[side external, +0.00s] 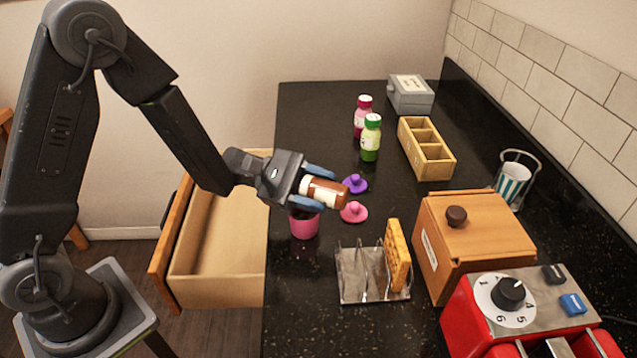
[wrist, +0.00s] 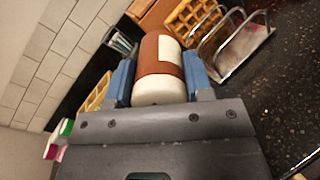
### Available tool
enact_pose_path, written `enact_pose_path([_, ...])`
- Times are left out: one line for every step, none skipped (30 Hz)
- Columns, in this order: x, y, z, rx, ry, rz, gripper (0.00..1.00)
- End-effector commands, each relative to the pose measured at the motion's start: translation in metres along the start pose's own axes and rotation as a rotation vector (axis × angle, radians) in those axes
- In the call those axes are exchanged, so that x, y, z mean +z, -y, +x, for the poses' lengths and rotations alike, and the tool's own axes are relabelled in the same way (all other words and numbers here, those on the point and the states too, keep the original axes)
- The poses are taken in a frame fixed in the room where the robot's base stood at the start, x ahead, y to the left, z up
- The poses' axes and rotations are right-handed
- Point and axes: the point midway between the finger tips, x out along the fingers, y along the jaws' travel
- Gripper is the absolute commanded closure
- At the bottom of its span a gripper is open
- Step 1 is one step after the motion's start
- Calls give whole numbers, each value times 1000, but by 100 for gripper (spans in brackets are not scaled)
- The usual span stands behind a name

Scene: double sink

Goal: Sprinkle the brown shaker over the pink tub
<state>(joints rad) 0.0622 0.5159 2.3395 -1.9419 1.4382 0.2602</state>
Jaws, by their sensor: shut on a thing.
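My gripper (side external: 312,188) is shut on the brown shaker (side external: 328,192), which has a white cap and a pale label. The shaker lies on its side in the air, its brown end pointing right. In the wrist view the shaker (wrist: 161,62) sits between the two blue fingers (wrist: 160,80). The pink tub (side external: 304,224) stands on the dark counter just below my gripper, which hides part of its rim. The tub is not visible in the wrist view, and its contents cannot be made out.
A purple lid (side external: 355,184) and a pink lid (side external: 354,212) lie right of the tub. A metal rack (side external: 360,285) with a waffle (side external: 397,258) stands in front. Bottles (side external: 371,138), a divided wooden box (side external: 426,148) and a wooden bin (side external: 470,240) stand beyond. A drawer (side external: 215,285) is open at left.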

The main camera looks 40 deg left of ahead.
Motion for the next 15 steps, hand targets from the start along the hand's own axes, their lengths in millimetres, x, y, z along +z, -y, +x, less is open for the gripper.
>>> enact_pose_path([-7, 4, 1, 2, 3, 0, 78])
enact_pose_path([-2, 0, 0, 4, 6, 9, 78])
enact_pose_path([16, -10, 0, 6, 10, 22, 78])
enact_pose_path([28, -17, 0, 6, 11, 24, 78])
enact_pose_path([36, -21, -1, 5, 10, 22, 78])
enact_pose_path([38, -23, -1, 4, 6, 15, 78])
enact_pose_path([32, -19, -1, 2, 3, 6, 78])
enact_pose_path([19, -12, 0, -1, 0, -5, 78])
enact_pose_path([3, -2, 0, -2, 0, -9, 78])
enact_pose_path([-5, 2, 0, -1, 0, -7, 78])
enact_pose_path([-7, 4, 1, 1, 2, -2, 78])
enact_pose_path([-6, 2, 1, 3, 5, 6, 78])
enact_pose_path([-4, 2, 1, 3, 6, 8, 78])
enact_pose_path([-4, 2, 1, 3, 5, 8, 78])
enact_pose_path([-4, 2, 1, 3, 5, 8, 78])
